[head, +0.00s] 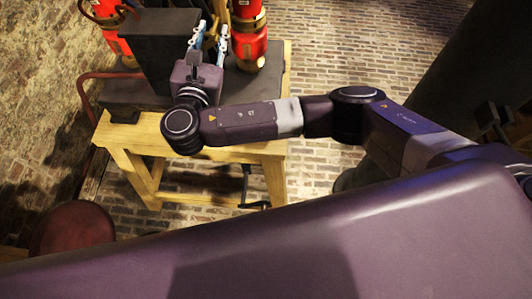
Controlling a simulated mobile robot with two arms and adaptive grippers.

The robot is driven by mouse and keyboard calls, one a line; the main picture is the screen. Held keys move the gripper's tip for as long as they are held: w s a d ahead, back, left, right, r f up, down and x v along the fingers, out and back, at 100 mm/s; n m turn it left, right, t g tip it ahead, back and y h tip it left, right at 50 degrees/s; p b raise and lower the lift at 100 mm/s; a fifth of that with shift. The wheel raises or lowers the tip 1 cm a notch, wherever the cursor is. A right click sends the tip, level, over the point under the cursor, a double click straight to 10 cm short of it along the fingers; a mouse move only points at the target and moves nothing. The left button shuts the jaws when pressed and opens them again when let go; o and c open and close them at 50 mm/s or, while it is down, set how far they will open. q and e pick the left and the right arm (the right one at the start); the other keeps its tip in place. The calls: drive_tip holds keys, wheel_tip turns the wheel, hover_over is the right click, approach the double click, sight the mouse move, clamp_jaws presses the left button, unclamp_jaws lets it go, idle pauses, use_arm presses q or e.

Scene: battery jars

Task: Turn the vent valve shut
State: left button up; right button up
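My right gripper (211,33) is over the wooden stand at the top of the head view, its fingers pointing away toward the back. The two fingers stand apart, with a gap between them. It is beside a dark upright block (158,48) on its left and a red cylinder with brass bands (249,38) on its right. I cannot make out the vent valve; it may be hidden by the gripper or lie beyond the top edge of the view. My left gripper is not in view.
A wooden stand (135,143) carries the dark base (268,83) under these parts. A second red cylinder (120,46) stands at the left, with a red hose (84,92) curving down nearby. A round dark red object (72,228) is at lower left.

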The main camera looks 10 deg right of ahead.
sight(206, 45)
drive_tip(key=shift+w+a+r+n+p, duration=0.1)
drive_tip(key=shift+a+r+n+p, duration=0.3)
drive_tip(key=shift+n, duration=0.5)
drive_tip(key=s+b, duration=0.1)
drive_tip(key=s+a+f+b, duration=0.1)
drive_tip(key=shift+s+f+n, duration=0.2)
drive_tip(key=shift+s+n, duration=0.1)
drive_tip(key=shift+n, duration=0.1)
drive_tip(key=b+v, duration=0.1)
drive_tip(key=v, duration=0.4)
drive_tip(key=s+d+f+m+g+y, duration=0.2)
drive_tip(key=s+d+f+m+g, duration=0.1)
drive_tip(key=f+m, duration=0.4)
drive_tip(key=s+d+f+m+g+y, duration=0.1)
drive_tip(key=s+d+f+m+g, duration=0.3)
drive_tip(key=f, duration=0.5)
drive_tip(key=s+d+f+m+g+y, duration=0.2)
drive_tip(key=s+f+m+g, duration=0.3)
drive_tip(key=s+f+m, duration=0.3)
drive_tip(key=shift+s+d+m+y, duration=0.15)
drive_tip(key=shift+d+m+y, duration=0.15)
drive_tip(key=shift+d+m, duration=0.5)
